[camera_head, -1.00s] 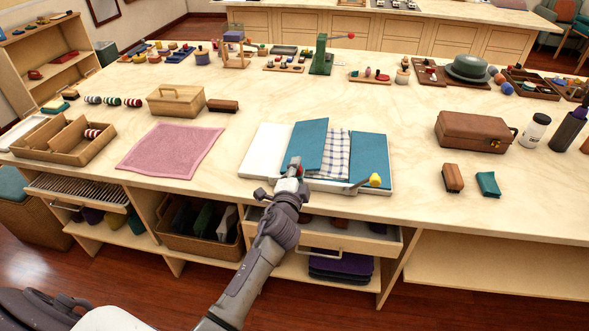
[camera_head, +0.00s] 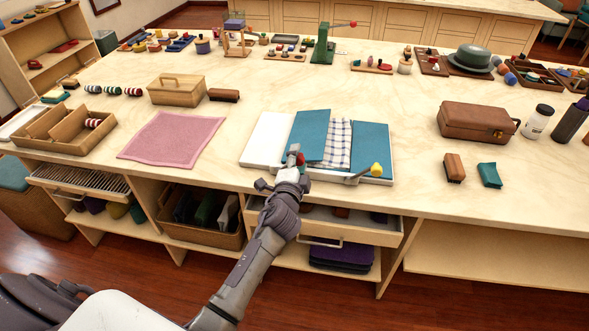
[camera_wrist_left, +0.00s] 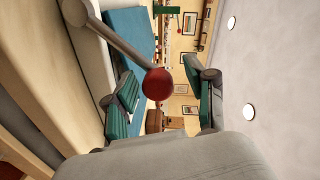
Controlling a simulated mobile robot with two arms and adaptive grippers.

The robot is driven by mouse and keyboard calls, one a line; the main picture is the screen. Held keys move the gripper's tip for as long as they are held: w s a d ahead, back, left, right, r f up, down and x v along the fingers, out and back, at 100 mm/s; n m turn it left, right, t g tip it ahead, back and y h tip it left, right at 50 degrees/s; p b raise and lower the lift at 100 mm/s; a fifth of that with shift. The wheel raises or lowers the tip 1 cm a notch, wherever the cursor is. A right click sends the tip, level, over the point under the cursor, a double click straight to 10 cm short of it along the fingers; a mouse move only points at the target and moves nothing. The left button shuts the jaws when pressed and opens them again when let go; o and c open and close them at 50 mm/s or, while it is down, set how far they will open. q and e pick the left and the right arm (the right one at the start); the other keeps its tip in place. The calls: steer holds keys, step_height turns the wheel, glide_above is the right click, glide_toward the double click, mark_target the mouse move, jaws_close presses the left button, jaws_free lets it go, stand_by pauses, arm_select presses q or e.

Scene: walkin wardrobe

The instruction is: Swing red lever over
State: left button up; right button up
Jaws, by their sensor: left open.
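The folding board (camera_head: 262,140) lies near the table's front edge, with blue panels (camera_head: 370,148) and a checked cloth (camera_head: 337,145). The red lever's ball knob (camera_wrist_left: 157,84), on a grey rod (camera_wrist_left: 120,40), shows in the left wrist view between the green-padded fingers. In the head view the red knob is mostly hidden by my left gripper (camera_head: 298,162), at the board's front edge. The gripper is open, its fingers on either side of the knob; I cannot tell whether they touch it. A yellow-knobbed lever (camera_head: 376,169) is at the board's front right. My right gripper is not in view.
A pink cloth (camera_head: 172,139) and a wooden divided box (camera_head: 62,133) lie to the left. A brown case (camera_head: 474,121), a brush (camera_head: 454,167) and a green cloth (camera_head: 490,175) are to the right. A partly open drawer (camera_head: 350,232) is below the board.

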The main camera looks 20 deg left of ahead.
arm_select(q)
steer(key=v, duration=1.1)
steer(key=shift+s, duration=0.25)
steer(key=s+d+f+n+g+h, duration=0.1)
steer(key=s+f+g, duration=0.25)
steer(key=f, duration=0.75)
steer(key=s+d+f+n+g+h, duration=0.15)
steer(key=s+f, duration=0.25)
steer(key=f, duration=0.8)
steer(key=s+d+f+n+g+h, duration=0.1)
steer(key=s+f+g, duration=0.25)
steer(key=f, duration=0.75)
steer(key=s+a+f+n+g, duration=0.1)
steer(key=s+f+n+g, duration=0.1)
steer(key=s+f, duration=0.4)
steer(key=s+a+f+n+g, duration=0.1)
steer(key=s+f, duration=0.5)
steer(key=s, duration=1)
steer(key=s+a+f+n+g, duration=0.2)
steer(key=s+f, duration=0.5)
steer(key=s, duration=0.4)
steer(key=shift+s+n+g, duration=0.25)
steer(key=shift+n+g, duration=0.3)
steer(key=shift+g, duration=0.6)
